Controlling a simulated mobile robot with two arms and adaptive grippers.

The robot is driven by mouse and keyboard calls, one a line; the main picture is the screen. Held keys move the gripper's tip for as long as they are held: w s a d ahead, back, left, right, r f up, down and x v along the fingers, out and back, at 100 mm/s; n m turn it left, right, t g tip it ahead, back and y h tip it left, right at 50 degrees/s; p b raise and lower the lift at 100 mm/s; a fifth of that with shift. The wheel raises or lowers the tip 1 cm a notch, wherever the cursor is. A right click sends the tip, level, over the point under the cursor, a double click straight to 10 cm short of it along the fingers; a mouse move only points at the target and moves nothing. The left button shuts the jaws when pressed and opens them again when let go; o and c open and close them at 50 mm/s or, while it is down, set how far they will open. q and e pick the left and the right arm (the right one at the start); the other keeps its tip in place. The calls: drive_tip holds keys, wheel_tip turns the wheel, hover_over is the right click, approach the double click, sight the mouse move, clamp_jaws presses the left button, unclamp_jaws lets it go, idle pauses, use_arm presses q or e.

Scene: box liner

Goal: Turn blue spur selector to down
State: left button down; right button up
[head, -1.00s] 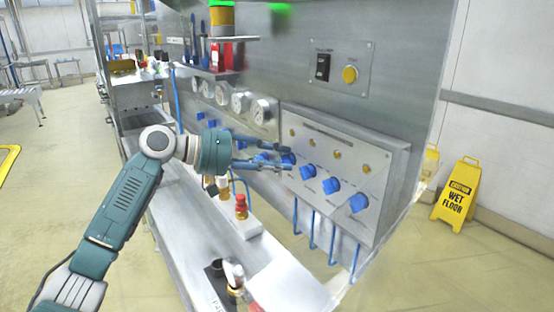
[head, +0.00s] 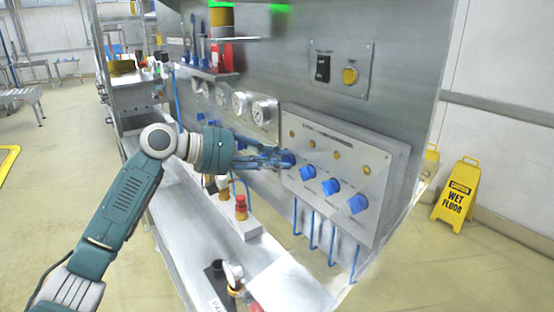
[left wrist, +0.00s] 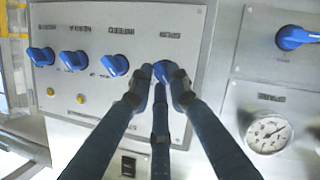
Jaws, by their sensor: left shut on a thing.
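The blue spur selector (head: 288,157) is the leftmost of the blue knobs on the grey panel box in the head view. It shows between my fingers in the left wrist view (left wrist: 161,70), under a label that appears upside down. My left gripper (head: 281,160) reaches in from the left, with its fingers shut on this selector. The fingers also show around it in the left wrist view (left wrist: 160,79). They partly cover the selector, so its exact pointing direction is hard to tell. My right gripper is not in view.
Other blue knobs, including one nearby (head: 308,173), sit to the right on the same panel (head: 345,150). Gauges (head: 264,109) are on the wall to the left. A red-topped valve (head: 241,203) stands on the ledge below. A yellow wet-floor sign (head: 457,195) stands at right.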

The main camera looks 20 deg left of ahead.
use_arm(q)
drive_tip(key=shift+s+d+f+m+t+y+p, duration=0.2)
drive_tip(key=shift+m+t+y+p, duration=0.5)
drive_tip(key=shift+m, duration=1.15)
drive_tip(key=shift+s+d+f+m+t+y+p, duration=0.1)
drive_tip(key=shift+f+m+t+y+p, duration=0.2)
drive_tip(key=shift+m+t+y, duration=0.9)
drive_tip(key=shift+s+d+f+m+t+y+p, duration=0.15)
drive_tip(key=shift+f+m+t+y+p, duration=0.25)
drive_tip(key=shift+m+y, duration=1.35)
drive_tip(key=shift+r+m+h, duration=0.1)
drive_tip(key=shift+m+h, duration=0.65)
drive_tip(key=shift+m, duration=0.05)
drive_tip(key=c, duration=1.7)
unclamp_jaws()
drive_tip(key=shift+o, duration=0.2)
drive_tip(key=shift+a+r, duration=0.1)
drive_tip(key=shift+r, duration=0.05)
